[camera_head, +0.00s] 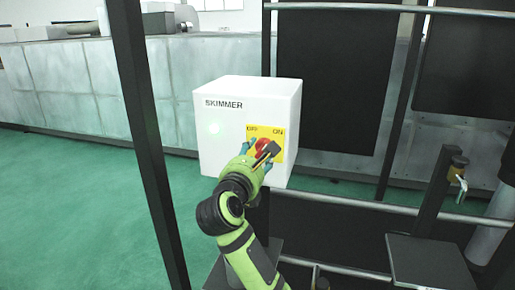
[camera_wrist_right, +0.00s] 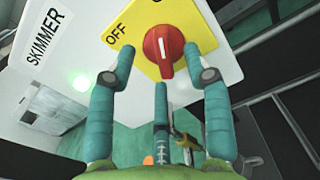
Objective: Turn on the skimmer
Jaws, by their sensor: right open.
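The skimmer switch box (camera_head: 225,140) is white, with SKIMMER lettered at its upper left. Its yellow plate (camera_head: 279,143) is marked OFF and ON and carries a red rotary knob (camera_head: 263,144). The right wrist view shows the knob (camera_wrist_right: 163,52) close up, its raised bar running roughly up and down the picture. My right gripper (camera_wrist_right: 158,62) is open, its teal fingers spread on either side of the knob; I cannot tell whether they touch it. In the head view the gripper (camera_head: 259,151) partly covers plate and knob. My left gripper is out of view.
A dark post (camera_head: 146,140) stands left of the box. Metal rails (camera_head: 340,207) and black panels (camera_head: 325,80) lie behind and to the right. A dark stand (camera_head: 430,262) is at lower right. The green floor (camera_head: 80,210) is open at left.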

